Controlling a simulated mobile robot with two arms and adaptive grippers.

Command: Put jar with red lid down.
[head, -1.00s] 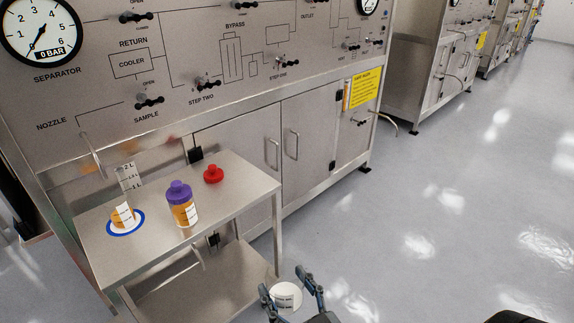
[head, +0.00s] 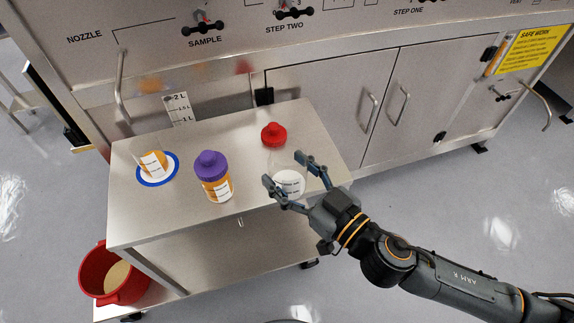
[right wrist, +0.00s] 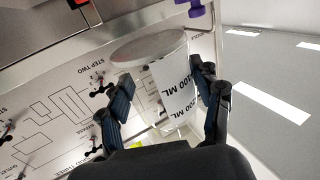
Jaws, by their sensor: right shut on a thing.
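My right gripper (head: 284,168) is shut on a clear jar (head: 289,184) with a white label, its fingers on either side. In the head view the jar shows over the front right part of the steel table (head: 240,133); I cannot tell whether it touches. In the right wrist view the jar (right wrist: 176,84) sits between the fingers, with "ML" markings on its label. I see no lid on it. A red lid (head: 273,134) rests on the table just behind it. My left gripper is not in view.
A jar with a purple lid and orange contents (head: 214,178) stands left of the held jar. Another jar with orange contents (head: 152,163) stands on a blue-ringed spot. A red bucket (head: 92,285) is at lower left. The steel panel (head: 340,95) rises behind the table.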

